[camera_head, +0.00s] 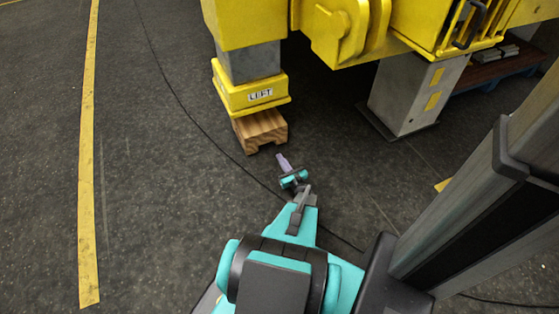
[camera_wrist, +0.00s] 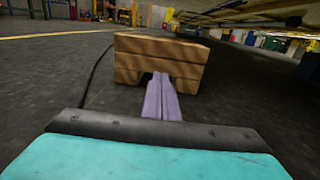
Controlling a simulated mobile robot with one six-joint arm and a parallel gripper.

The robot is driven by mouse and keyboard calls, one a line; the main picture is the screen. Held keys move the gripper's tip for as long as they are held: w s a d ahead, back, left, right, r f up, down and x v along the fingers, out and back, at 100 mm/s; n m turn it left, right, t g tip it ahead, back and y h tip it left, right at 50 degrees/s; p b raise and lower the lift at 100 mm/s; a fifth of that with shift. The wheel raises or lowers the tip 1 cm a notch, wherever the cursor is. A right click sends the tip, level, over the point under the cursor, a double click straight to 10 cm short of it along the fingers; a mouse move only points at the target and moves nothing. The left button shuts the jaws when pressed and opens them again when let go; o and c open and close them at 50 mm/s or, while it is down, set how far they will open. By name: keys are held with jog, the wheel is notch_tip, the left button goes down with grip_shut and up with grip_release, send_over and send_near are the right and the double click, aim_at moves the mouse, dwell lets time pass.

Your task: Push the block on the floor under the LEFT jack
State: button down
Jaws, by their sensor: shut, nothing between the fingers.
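The wooden block (camera_head: 260,130) lies on the dark floor, below the yellow jack foot labelled LEFT (camera_head: 250,92). From the head view, its far part is hidden beneath the foot and its near end sticks out toward me. In the wrist view the block (camera_wrist: 160,62) stands straight ahead, with a dark notch low in its near face. My gripper (camera_head: 283,162) is shut and empty, low over the floor just in front of the block's near end. In the wrist view its purple fingers (camera_wrist: 161,98) point at the notch; I cannot tell whether they touch the block.
A grey support post (camera_head: 408,92) stands on the floor to the right of the jack. The yellow machine frame (camera_head: 350,30) hangs above. A thin black cable (camera_head: 205,135) crosses the floor. The floor on the left is clear up to a yellow line (camera_head: 88,150).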

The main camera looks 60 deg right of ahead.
jog(key=b, duration=0.3)
send_near(267, 138)
jog(key=x, duration=0.5)
jog(key=shift+f, duration=0.3)
jog(key=shift+b+x, duration=0.3)
jog(key=shift+x, duration=0.45)
jog(key=shift+r, duration=0.15)
